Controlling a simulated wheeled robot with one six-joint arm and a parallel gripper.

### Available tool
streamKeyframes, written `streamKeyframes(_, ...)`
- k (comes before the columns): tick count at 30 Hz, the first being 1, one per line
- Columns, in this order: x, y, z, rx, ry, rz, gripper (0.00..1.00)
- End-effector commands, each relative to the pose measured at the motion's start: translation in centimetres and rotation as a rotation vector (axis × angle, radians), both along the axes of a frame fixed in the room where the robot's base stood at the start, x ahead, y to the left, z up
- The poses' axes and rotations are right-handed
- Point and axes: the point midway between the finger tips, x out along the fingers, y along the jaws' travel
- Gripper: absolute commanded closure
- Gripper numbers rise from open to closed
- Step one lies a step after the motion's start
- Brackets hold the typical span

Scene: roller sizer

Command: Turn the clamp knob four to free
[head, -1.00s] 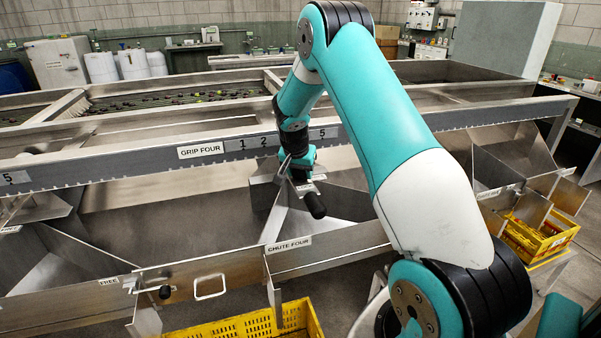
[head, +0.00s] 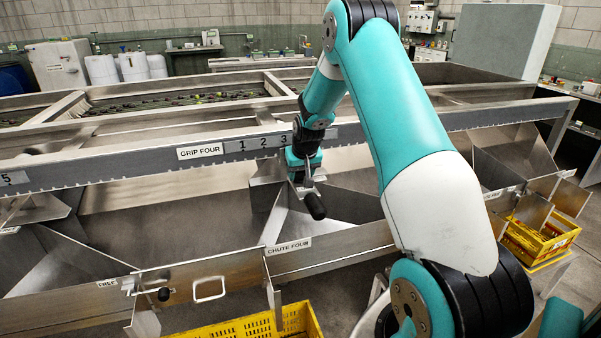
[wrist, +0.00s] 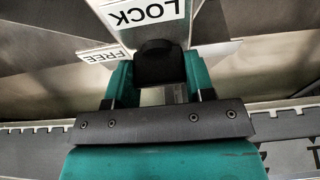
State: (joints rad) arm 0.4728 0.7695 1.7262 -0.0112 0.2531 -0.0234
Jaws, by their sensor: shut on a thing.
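The gripper hides the clamp itself there.
The CHUTE FOUR label (head: 289,247) is on the chute front below. A yellow crate (head: 245,328) stands under the chute. Another black knob (head: 164,294) is at lower left.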

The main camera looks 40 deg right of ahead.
Motion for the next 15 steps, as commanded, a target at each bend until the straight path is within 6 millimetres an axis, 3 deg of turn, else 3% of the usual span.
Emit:
streamKeyframes(13,0.03,-0.04,0.10,-0.001,-0.001,0.011,0.75)
streamKeyframes(14,0.03,-0.04,0.10,-0.002,0.000,0.011,0.47)
streamKeyframes(15,0.03,-0.03,0.09,-0.001,0.000,0.010,0.37)
